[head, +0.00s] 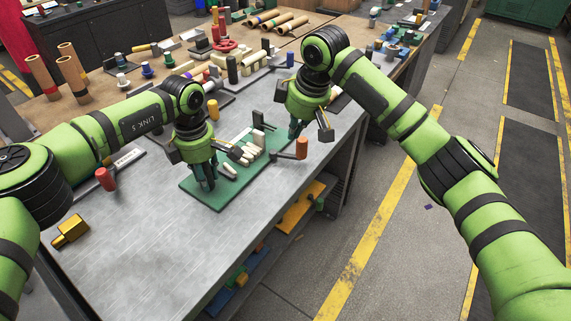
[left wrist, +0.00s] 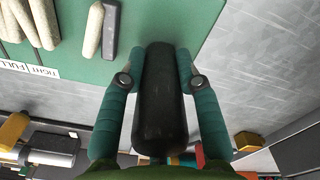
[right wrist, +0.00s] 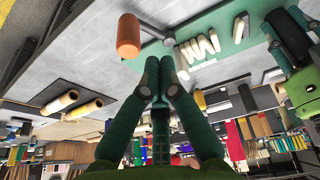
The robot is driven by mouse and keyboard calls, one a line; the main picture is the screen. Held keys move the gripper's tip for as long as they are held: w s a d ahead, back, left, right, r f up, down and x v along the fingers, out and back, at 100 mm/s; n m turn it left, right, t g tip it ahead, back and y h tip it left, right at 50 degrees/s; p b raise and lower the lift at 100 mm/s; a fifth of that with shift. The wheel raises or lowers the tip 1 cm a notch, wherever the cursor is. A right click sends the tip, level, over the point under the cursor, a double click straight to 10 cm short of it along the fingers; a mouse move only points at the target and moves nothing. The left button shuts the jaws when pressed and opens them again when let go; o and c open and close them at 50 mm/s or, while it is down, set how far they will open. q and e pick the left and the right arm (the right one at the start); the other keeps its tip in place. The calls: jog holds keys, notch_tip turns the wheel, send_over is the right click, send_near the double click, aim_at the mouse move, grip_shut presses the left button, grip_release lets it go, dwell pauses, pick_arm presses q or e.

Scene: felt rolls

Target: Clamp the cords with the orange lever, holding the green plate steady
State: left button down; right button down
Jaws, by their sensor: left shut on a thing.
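The green plate (head: 205,192) lies on the grey metal table; it also shows in the left wrist view (left wrist: 215,12). Several cream cords (head: 246,152) lie side by side on it, and they show in the right wrist view (right wrist: 194,48). The orange lever (head: 301,148), an upright orange knob on a dark arm, stands at the plate's right edge; its knob (right wrist: 128,37) appears in the right wrist view. My left gripper (head: 205,186) is shut on a black rounded post (left wrist: 160,105) at the plate's near end. My right gripper (head: 295,132) is shut and empty, just behind the orange knob.
A red-handled tool (head: 105,179) and a yellow block (head: 71,230) lie on the table at left. Cardboard tubes (head: 72,70) stand at the back left. Several small parts crowd the back of the table. The table front is clear.

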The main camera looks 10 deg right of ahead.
pick_arm(q)
jog(key=shift+f, duration=0.1)
dwell(0.3)
grip_release()
dwell(0.4)
jog(key=shift+r, duration=0.3)
jog(key=shift+r+p, duration=0.8)
jog(key=shift+r, duration=0.5)
